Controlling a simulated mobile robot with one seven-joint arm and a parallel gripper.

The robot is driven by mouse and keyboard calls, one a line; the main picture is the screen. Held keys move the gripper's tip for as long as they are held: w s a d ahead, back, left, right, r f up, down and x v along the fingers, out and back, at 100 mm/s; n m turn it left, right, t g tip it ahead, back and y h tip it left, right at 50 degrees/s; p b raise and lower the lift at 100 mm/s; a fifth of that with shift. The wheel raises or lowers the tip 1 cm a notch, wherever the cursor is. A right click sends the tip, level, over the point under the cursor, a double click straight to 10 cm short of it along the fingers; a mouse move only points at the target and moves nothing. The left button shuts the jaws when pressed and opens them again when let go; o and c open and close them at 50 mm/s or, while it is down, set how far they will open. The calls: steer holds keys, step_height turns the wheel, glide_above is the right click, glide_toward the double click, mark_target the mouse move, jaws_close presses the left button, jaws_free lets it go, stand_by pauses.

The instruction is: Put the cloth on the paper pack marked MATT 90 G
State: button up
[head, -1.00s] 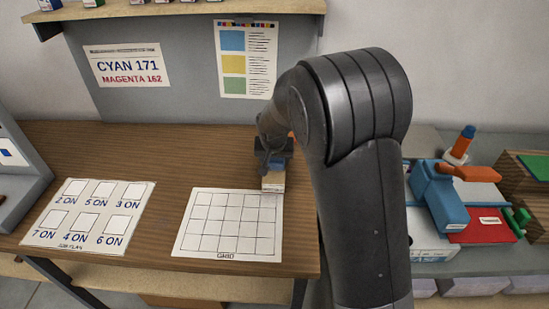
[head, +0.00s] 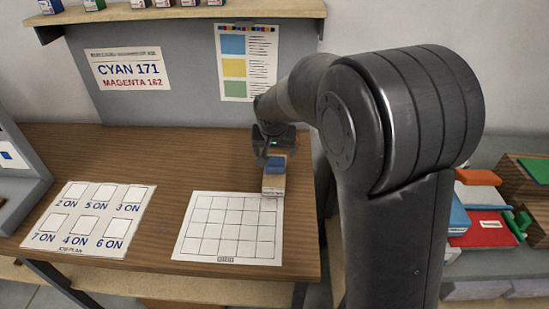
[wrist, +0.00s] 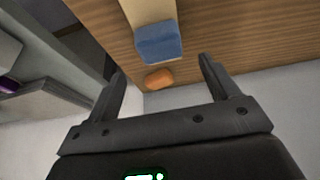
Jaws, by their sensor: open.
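A small blue folded piece (head: 275,166), probably the cloth, rests on the far end of a small cream pack (head: 273,184) at the grid sheet's top right corner. The pack's front marking is too small to read. In the wrist view, the blue piece (wrist: 158,42) lies on the end of the cream pack (wrist: 147,12). My gripper (head: 274,157) is just behind and above them. In the wrist view, my gripper (wrist: 160,68) is open, its fingers apart and clear of the blue piece. An orange item (wrist: 158,78) shows between the fingertips.
A grid sheet (head: 228,228) and a job plan sheet (head: 88,219) lie on the wooden table. A grey panel (head: 190,60) stands behind. At right, a red item (head: 480,232) and an orange item (head: 478,177) lie on a side surface. The table's left middle is clear.

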steer(key=shift+v, duration=2.3)
steer(key=s+d+r, duration=0.4)
steer(key=s+d, duration=0.2)
steer(key=s, duration=0.1)
steer(key=s+d+r, duration=0.4)
steer(key=s+d, duration=0.5)
steer(key=s, duration=0.5)
steer(key=s+d+t, duration=0.1)
steer(key=s+d, duration=0.2)
steer(key=s, duration=0.5)
steer(key=shift+f, duration=0.4)
